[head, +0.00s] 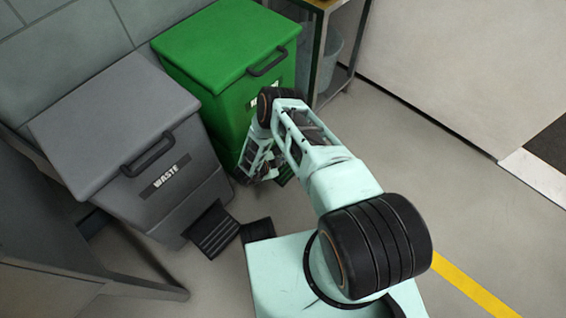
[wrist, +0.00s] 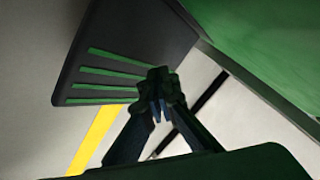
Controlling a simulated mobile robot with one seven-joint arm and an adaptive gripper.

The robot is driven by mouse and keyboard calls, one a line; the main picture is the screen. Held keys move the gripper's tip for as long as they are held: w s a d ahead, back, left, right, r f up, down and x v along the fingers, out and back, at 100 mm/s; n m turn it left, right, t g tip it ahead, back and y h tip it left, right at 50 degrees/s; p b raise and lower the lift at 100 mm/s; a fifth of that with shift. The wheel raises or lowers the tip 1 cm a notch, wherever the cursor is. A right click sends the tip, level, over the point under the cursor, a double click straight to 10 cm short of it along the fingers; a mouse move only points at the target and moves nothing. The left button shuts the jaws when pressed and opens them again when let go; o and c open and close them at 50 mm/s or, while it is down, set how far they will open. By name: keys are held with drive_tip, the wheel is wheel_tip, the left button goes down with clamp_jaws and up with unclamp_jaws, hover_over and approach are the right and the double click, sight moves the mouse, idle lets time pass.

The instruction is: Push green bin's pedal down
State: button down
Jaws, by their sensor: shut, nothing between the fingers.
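The green bin (head: 220,45) stands against the wall with its lid down; its green side also fills the upper right of the wrist view (wrist: 270,45). Its black pedal with green stripes (wrist: 125,50) sticks out beside it in the wrist view. In the head view only a bit of the pedal (head: 286,176) shows behind my arm. My gripper (wrist: 158,82) is shut and empty, with its tips at the pedal's edge in the picture. I cannot tell whether they touch it. In the head view my gripper (head: 250,172) is low in front of the green bin, partly hidden by its own links.
A grey waste bin (head: 110,115) with a black pedal (head: 212,231) stands close to the left of the green bin. A metal-framed table (head: 322,50) with a bucket (head: 330,58) under it is to the right. Open floor with a yellow line (head: 470,285) lies at the right.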

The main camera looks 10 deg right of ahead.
drive_tip(key=shift+f, duration=0.1)
idle(0.7)
drive_tip(key=shift+f+b, duration=0.35)
drive_tip(key=shift+b, duration=0.25)
drive_tip(key=shift+f, duration=1.3)
idle(0.9)
drive_tip(key=shift+r, duration=0.1)
drive_tip(key=shift+r+p, duration=0.95)
drive_tip(key=shift+r, duration=0.7)
wheel_tip(320, 180, up, 5)
drive_tip(key=p, duration=0.4)
